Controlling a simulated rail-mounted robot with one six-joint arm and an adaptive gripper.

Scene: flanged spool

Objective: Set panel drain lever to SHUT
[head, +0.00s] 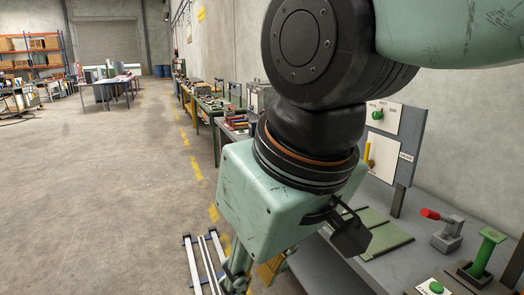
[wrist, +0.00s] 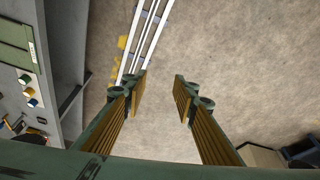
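An upright grey panel (head: 408,142) stands on the bench at the right of the head view. Its lower white plate (head: 384,156) carries a yellow lever (head: 367,152), partly hidden behind my arm; this may be the drain lever. The small label beside it is too small to read surely, and so are its position marks. The upper plate has a green knob (head: 377,115). My gripper (wrist: 160,88) is open and empty, pointing down over bare floor beside the bench, well apart from the panel. In the head view its fingers show only partly at the bottom.
The grey bench (head: 376,190) holds a red-handled lever (head: 430,214), a green post (head: 487,250), a green button (head: 436,287) and green flat plates (head: 388,238). Pale rails (wrist: 146,35) run along the floor beside the bench. Open floor (head: 110,180) lies to the left.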

